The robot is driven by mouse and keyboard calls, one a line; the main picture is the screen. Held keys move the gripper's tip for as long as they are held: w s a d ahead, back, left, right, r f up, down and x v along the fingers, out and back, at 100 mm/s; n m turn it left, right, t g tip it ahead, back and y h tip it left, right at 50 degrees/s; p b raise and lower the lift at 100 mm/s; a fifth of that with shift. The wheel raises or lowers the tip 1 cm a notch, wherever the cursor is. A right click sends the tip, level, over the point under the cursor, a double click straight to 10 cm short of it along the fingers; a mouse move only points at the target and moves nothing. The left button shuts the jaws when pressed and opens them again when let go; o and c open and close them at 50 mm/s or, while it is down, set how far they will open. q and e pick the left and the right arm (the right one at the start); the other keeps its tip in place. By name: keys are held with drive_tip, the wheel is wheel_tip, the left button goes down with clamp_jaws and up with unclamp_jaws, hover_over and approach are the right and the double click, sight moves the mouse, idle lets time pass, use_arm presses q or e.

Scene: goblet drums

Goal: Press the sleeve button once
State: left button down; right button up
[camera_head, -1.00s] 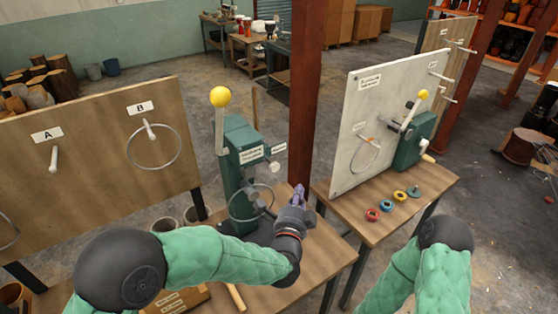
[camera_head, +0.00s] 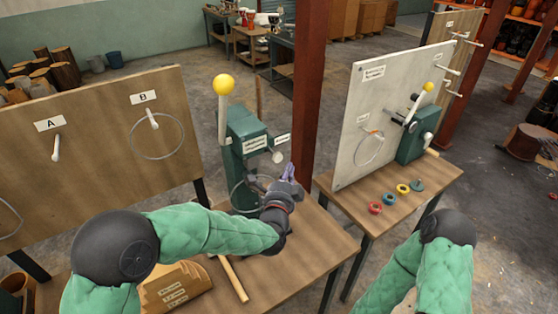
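A green press-like machine (camera_head: 241,133) with a yellow-knobbed lever (camera_head: 223,85) stands on the near wooden bench. A round whitish button (camera_head: 278,157) sits on its right side, just below a small white label (camera_head: 282,139) too small to read for certain. My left gripper (camera_head: 290,170) is just below and right of that button, its fingers close together and pointing up. It holds nothing I can see. A small gap seems to show between fingertips and button; contact is hard to judge. My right arm shows at lower right, but its gripper is out of view.
A metal ring (camera_head: 247,194) is at the machine's front, left of my gripper. A brown board (camera_head: 90,150) with pegs A and B stands left. A red-brown post (camera_head: 308,90) rises behind. A second bench (camera_head: 350,207) holds a white panel and another green machine.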

sight(281, 156)
use_arm(q)
drive_tip(key=shift+w+a, duration=0.75)
drive_tip(key=shift+w, duration=0.3)
drive_tip(key=shift+w+a+b, duration=0.1)
drive_tip(key=shift+w+b, duration=0.05)
drive_tip(key=shift+b, duration=0.2)
idle(0.5)
drive_tip(key=shift+w+a, duration=0.15)
drive_tip(key=shift+w, duration=0.05)
drive_tip(key=shift+w+a+r+b, duration=0.1)
drive_tip(key=shift+w+a+b, duration=0.25)
drive_tip(key=shift+w+a, duration=0.3)
idle(1.5)
drive_tip(key=shift+d, duration=0.2)
drive_tip(key=shift+s+d, duration=0.65)
drive_tip(key=shift+s, duration=0.35)
drive_tip(key=shift+s+d+p, duration=0.3)
drive_tip(key=shift+s+d, duration=0.45)
drive_tip(key=shift+s, duration=0.3)
drive_tip(key=shift+s+d+p, duration=0.25)
drive_tip(key=shift+s+d, duration=0.5)
drive_tip(key=shift+s, duration=0.25)
